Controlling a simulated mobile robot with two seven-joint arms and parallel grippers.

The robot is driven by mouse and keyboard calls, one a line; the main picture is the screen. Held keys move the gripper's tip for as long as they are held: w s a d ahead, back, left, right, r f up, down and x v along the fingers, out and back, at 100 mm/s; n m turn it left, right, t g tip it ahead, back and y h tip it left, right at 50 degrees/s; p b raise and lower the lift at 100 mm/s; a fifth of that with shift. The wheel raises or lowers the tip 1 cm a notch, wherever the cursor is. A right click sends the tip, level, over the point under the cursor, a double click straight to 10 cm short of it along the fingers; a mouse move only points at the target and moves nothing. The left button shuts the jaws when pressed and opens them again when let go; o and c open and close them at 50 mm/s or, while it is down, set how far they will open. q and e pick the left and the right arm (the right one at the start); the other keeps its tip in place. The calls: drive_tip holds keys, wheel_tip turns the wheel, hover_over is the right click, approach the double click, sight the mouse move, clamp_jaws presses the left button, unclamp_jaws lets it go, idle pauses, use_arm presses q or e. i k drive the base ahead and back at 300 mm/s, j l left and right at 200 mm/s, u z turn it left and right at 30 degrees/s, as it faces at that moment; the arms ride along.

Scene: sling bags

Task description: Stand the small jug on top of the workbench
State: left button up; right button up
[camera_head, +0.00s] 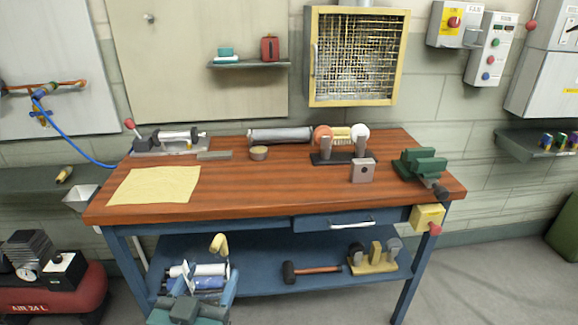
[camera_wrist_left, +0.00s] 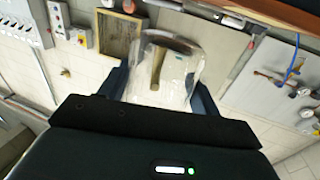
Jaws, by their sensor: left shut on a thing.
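The small jug (camera_wrist_left: 172,75) looks clear, with a tan handle, in the left wrist view. My left gripper (camera_wrist_left: 160,92) is shut on it, a finger on either side. In the head view the jug's yellowish curved handle (camera_head: 218,243) shows above my left gripper (camera_head: 198,278), low in front of the workbench; its clear body is hard to make out there. The workbench (camera_head: 255,185) has a red-brown wooden top and a blue frame, and its top is higher in the picture than the jug. My right gripper is not in view.
A yellow cloth (camera_head: 155,185) lies on the top's left. A bench grinder (camera_head: 343,145), a grey block (camera_head: 362,171) and a green vise (camera_head: 420,163) stand toward the right. The front middle of the top is clear. A hammer (camera_head: 310,269) lies on the lower shelf.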

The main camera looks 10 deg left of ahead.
sight(250, 183)
drive_tip(key=k+l, duration=0.1)
drive_tip(key=l, duration=0.8)
drive_tip(key=i+j, duration=0.15)
drive_tip(key=i, duration=0.3)
drive_tip(key=i+j, duration=0.1)
drive_tip(key=i, duration=0.4)
